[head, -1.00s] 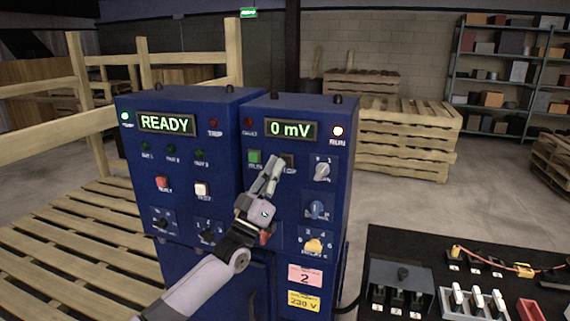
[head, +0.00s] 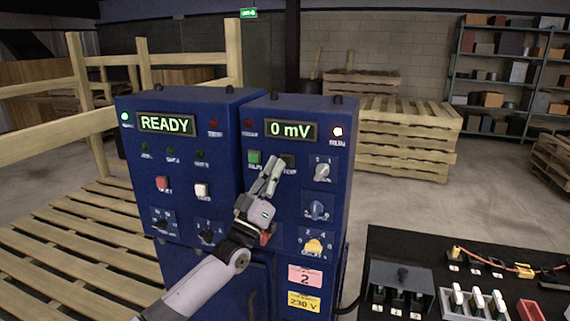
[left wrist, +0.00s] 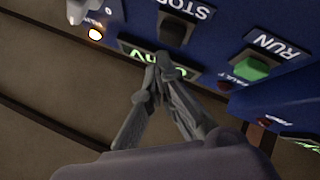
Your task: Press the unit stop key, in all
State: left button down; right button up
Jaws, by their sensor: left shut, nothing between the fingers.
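The right blue cabinet (head: 330,140) carries a display (head: 291,130) reading "0 mV", a lit RUN lamp (head: 337,132), a green RUN key (head: 254,158) and a dark STOP key (head: 289,161). My left gripper (head: 272,172) is shut and empty in front of this panel, its tips just left of the STOP key in the head view. In the left wrist view, the STOP key (left wrist: 174,31) lies beyond the fingertips (left wrist: 160,70), which overlap the display (left wrist: 150,56). The green RUN key (left wrist: 254,68) is to the right there. I see no clear contact with the STOP key.
The left blue cabinet (head: 128,170) shows a "READY" display (head: 167,123). Below the STOP key on the right cabinet are several rotary knobs, one yellow (head: 314,245). A black bench (head: 400,245) with switches stands at the right; pallets (head: 60,260) lie at the left.

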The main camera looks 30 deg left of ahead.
pick_arm(q)
jog(key=shift+w+y, duration=0.1)
jog(key=shift+y, duration=0.2)
jog(key=shift+w+a+b, duration=0.1)
jog(key=shift+w+b, duration=0.2)
jog(key=shift+w, duration=0.05)
jog(key=shift+w+a+b, duration=0.15)
jog(key=shift+w+b, duration=0.3)
dwell(0.5)
dwell(0.3)
jog(key=shift+s+d+p, duration=0.25)
jog(key=shift+s+p, duration=0.4)
jog(key=shift+s, duration=0.25)
